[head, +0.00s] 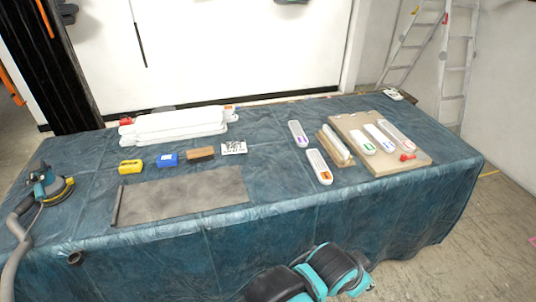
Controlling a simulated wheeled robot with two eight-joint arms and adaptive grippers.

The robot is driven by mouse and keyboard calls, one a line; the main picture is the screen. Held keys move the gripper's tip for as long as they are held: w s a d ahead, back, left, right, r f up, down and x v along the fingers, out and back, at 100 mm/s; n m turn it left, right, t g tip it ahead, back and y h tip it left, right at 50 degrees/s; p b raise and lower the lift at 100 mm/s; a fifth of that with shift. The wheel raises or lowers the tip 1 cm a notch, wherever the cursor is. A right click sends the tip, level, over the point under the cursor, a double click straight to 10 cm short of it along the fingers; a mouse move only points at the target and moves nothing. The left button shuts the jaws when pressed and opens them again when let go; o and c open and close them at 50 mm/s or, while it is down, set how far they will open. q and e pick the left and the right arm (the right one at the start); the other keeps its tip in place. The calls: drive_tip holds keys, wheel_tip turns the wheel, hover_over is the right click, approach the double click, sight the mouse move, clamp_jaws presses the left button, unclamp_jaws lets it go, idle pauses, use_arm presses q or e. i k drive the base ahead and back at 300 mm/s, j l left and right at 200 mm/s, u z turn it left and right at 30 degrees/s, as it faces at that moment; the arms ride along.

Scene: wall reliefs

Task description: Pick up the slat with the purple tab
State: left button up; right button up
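The slat with the purple tab (298,134) is white, narrow and rounded at its ends. It lies flat on the blue cloth-covered table (270,180), right of the table's middle. A similar slat with an orange tab (319,167) lies nearer, a little to its right. A wooden block with pale strips on top (335,147) stands to its right, with a gap between. Neither of my grippers shows in the head view, and nothing touches the purple-tab slat.
A beige board (350,124) at right bears slats with green (362,142), blue (379,137) and red (396,134) tabs. White bundles (175,125), small blocks (168,160), a grey mat (185,193) and a sander (47,186) occupy the left. Black-teal objects (310,274) show in front.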

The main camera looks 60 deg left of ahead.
sight(299, 135)
drive_tip(key=u, duration=1.55)
